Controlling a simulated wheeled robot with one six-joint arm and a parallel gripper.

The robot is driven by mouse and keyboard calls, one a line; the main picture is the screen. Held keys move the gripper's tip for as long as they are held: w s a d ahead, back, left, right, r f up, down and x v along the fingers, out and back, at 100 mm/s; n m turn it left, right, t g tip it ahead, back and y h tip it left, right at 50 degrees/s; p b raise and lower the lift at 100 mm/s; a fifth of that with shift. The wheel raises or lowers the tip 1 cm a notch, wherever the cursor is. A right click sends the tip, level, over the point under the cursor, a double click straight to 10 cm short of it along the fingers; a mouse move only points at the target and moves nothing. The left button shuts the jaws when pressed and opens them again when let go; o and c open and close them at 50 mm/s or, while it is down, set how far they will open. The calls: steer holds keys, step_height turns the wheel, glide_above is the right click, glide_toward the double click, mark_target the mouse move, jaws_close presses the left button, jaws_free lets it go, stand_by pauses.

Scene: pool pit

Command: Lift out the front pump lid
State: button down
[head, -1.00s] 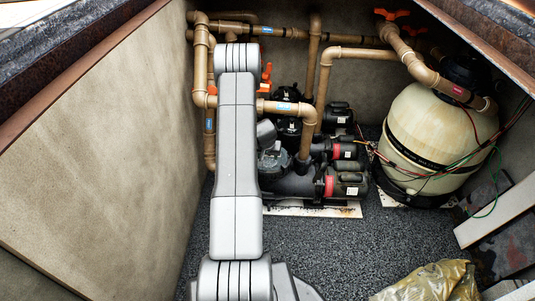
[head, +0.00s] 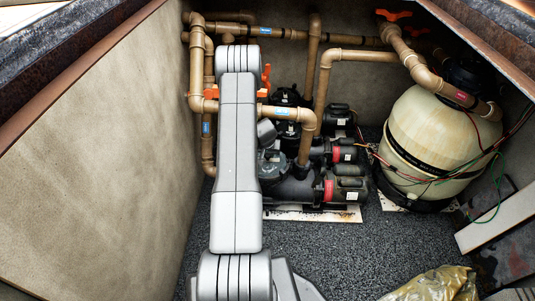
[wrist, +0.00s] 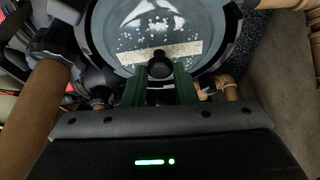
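The front pump lid (wrist: 125,40) is a round, clear disc in a dark ring, with white specks and a pale strip across it. It fills the top of the wrist view. A dark knob (wrist: 159,70) stands at its lower middle. My gripper (wrist: 161,80) has two green fingers, one on either side of this knob. They look apart, but I cannot tell whether they press on it. In the head view the front pump (head: 290,187) stands right of my arm.
A brown pipe (head: 308,135) bends down close to the right of the front pump. More pipes (head: 196,60) with orange valve handles run along the back left. A cream filter tank (head: 440,135) stands at the right. Open gravel floor (head: 335,250) lies in front.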

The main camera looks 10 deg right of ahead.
mark_target(267, 156)
steer(key=c, duration=1.9)
jaws_free()
steer(key=shift+c, duration=1.2)
steer(key=shift+r, duration=0.1)
steer(key=shift+r+p, duration=0.85)
steer(key=shift+r, duration=0.2)
steer(key=shift+r+p, duration=1.15)
steer(key=shift+r, duration=0.5)
